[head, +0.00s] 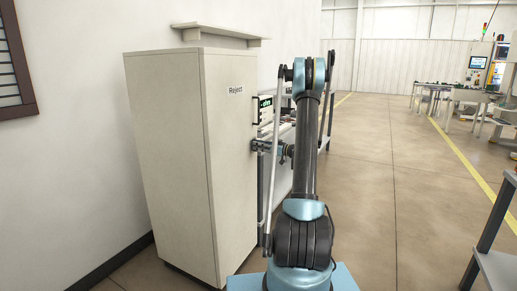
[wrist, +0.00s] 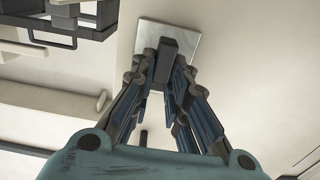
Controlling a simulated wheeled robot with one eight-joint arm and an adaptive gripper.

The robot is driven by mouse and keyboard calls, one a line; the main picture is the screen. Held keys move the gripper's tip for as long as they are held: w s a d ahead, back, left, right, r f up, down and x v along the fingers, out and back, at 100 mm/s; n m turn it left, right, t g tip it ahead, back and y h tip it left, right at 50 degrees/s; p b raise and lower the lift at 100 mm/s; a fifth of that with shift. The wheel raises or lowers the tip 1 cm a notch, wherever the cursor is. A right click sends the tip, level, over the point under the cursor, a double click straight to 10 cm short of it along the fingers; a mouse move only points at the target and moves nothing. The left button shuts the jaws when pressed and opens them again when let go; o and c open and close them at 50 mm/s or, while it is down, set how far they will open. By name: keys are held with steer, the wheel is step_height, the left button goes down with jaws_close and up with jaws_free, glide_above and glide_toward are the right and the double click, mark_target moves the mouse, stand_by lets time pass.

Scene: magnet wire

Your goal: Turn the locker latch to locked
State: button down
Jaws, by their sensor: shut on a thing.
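The pale locker (head: 175,150) marked "Reject" stands against the wall in the head view. My gripper (head: 258,147) is at its right-hand front edge, and the latch is hidden there. In the wrist view a dark grey latch handle (wrist: 168,60) stands out from a light metal plate (wrist: 192,42). My gripper (wrist: 166,72) has its two fingers on either side of the handle, shut on it. The handle runs roughly up and down in that picture. I cannot tell from this whether the latch is locked.
A dark bracket-like bar (wrist: 50,40) shows at the upper left of the wrist view. A shelf (head: 220,33) is on the wall above the locker. A bench (head: 285,122) stands beyond the locker. Open floor (head: 370,200) lies to the right of my arm.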

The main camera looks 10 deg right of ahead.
steer(key=shift+w+d, duration=0.15)
steer(key=shift+w+d+f+m, duration=0.2)
steer(key=shift+w+f+m, duration=0.1)
steer(key=shift+m, duration=2.7)
steer(key=shift+w+d+f+m, duration=0.2)
steer(key=shift+f+m, duration=0.15)
steer(key=shift+m, duration=2.65)
steer(key=shift+w+d+f+m, duration=0.2)
steer(key=shift+f+m, duration=0.1)
steer(key=shift+m, duration=2.7)
steer(key=c, duration=1.6)
jaws_free()
steer(key=shift+o, duration=0.2)
steer(key=shift+a, duration=0.1)
steer(key=shift+s, duration=0.1)
